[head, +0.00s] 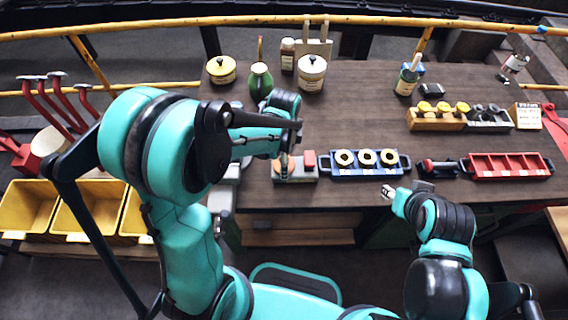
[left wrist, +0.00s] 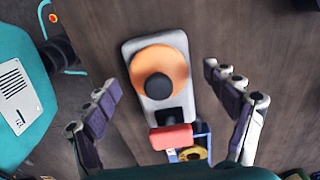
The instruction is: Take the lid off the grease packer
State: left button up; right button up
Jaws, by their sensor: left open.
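A grey-based device, which I take to be the grease packer (left wrist: 184,108), lies on the bench under my left gripper. It has a round copper-orange top (left wrist: 175,66) with a black knob (left wrist: 159,87) and a red block (left wrist: 171,137) at its near end. In the head view the grease packer (head: 296,178) is partly hidden by my left arm. My left gripper (left wrist: 160,77) is open and empty, its fingers spread either side of the copper-orange top without touching it. My right gripper (head: 390,192) is near the bench's front edge; its finger opening is unclear.
A blue tray (head: 369,172) with several rings stands right of the grease packer, with a red divided tray (head: 508,166) farther right. A yellow tin (head: 221,70), green bottle (head: 260,83) and cream tin (head: 311,74) stand at the back. The bench's middle is clear.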

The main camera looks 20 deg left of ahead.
pick_arm(q)
jog(key=shift+s, duration=0.1)
jog(key=c, duration=1.3)
jog(key=shift+r, duration=0.1)
